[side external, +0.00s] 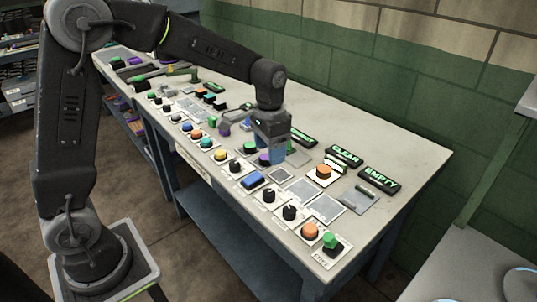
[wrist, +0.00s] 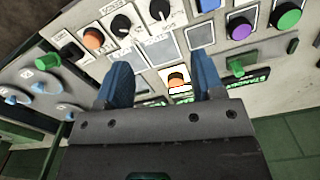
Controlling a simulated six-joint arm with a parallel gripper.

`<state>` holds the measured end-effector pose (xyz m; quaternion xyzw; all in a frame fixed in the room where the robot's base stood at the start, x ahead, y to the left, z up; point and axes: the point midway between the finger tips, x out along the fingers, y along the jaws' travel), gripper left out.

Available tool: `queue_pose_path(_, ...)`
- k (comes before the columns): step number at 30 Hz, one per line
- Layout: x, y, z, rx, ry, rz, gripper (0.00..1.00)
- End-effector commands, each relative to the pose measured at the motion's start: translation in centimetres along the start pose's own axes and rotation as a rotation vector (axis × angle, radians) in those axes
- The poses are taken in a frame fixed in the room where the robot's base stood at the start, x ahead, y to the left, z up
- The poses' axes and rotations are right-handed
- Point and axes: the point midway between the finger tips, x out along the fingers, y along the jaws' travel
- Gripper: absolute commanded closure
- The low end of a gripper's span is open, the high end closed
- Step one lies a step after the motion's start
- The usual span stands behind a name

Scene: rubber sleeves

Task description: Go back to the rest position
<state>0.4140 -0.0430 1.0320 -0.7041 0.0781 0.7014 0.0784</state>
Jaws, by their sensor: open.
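My gripper (side external: 272,157) hangs from my arm above the middle of the bench panel in the side view. In the wrist view its two blue fingers (wrist: 163,78) stand apart with nothing held between them. An orange button on a white base (wrist: 177,79) shows in the gap between the fingers, beyond them. I cannot tell the exact height of the fingertips above the panel. Part of the panel behind the gripper is hidden in the side view.
The bench (side external: 410,150) carries several knobs and buttons, among them a blue rocker (side external: 254,179), a green knob (side external: 330,240) and an orange button (side external: 323,172). Lit CLEAR (side external: 344,156) and EMPTY (side external: 379,179) signs lie near the back. A green block wall (side external: 400,90) stands behind.

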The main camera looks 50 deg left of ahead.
Motion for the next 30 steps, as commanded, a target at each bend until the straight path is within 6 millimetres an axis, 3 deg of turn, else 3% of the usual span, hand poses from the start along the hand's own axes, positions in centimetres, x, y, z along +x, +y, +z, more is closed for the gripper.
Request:
queue_pose_path(5,-3.3,0.7,2.6,-0.029,0.072,-0.016,0.38)
queue_pose_path(9,-6.6,1.8,6.6,-0.071,0.165,-0.033,0.38)
queue_pose_path(15,-9.2,3.3,12.8,-0.133,0.301,-0.049,0.38)
queue_pose_path(22,-9.5,4.7,18.3,-0.192,0.433,-0.054,0.38)
queue_pose_path(30,-9.0,5.2,20.4,-0.218,0.486,-0.054,0.38)
